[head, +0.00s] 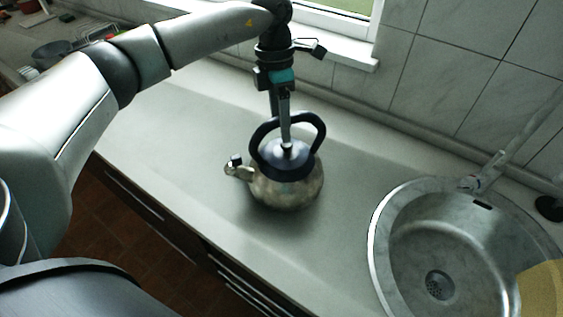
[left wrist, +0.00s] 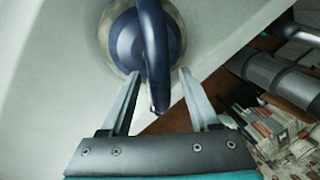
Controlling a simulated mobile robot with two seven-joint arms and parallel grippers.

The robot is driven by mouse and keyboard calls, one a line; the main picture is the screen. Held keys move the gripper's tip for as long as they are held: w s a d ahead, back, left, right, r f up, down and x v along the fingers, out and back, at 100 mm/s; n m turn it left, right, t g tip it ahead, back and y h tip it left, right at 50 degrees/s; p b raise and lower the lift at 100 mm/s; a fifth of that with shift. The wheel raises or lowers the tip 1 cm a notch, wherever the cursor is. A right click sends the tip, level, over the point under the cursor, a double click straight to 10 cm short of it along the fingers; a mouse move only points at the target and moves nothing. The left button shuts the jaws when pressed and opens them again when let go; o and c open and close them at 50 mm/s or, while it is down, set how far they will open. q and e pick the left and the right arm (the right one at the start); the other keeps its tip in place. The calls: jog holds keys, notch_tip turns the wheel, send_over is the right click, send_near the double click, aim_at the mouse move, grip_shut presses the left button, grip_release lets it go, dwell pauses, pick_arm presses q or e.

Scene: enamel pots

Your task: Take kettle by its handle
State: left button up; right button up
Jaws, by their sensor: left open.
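The kettle (head: 286,192) stands upright on the countertop, with a dull metal body, a dark blue lid, a short spout to the left and a dark arched handle (head: 321,130). My left gripper (head: 285,143) points down over it, its fingers at the handle's arch. In the left wrist view the kettle's handle (left wrist: 154,48) runs down toward the space between the open fingers of my left gripper (left wrist: 158,80). The fingers stand apart on either side of it and I see no grip on it. My right gripper is not in view.
A round metal sink (head: 400,235) with a tap (head: 487,172) lies to the right, with a yellow item (head: 541,290) at its edge. The countertop (head: 180,150) around the kettle is clear. A tiled wall and window sill (head: 345,52) stand behind.

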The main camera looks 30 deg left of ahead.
pick_arm(q)
jog(key=f, duration=0.3)
jog(key=shift+s+d+f, duration=0.1)
jog(key=shift+s+d, duration=0.05)
jog(key=shift+d, duration=0.1)
jog(key=shift+c, duration=0.2)
grip_shut()
dwell(0.9)
jog(key=shift+r, duration=0.2)
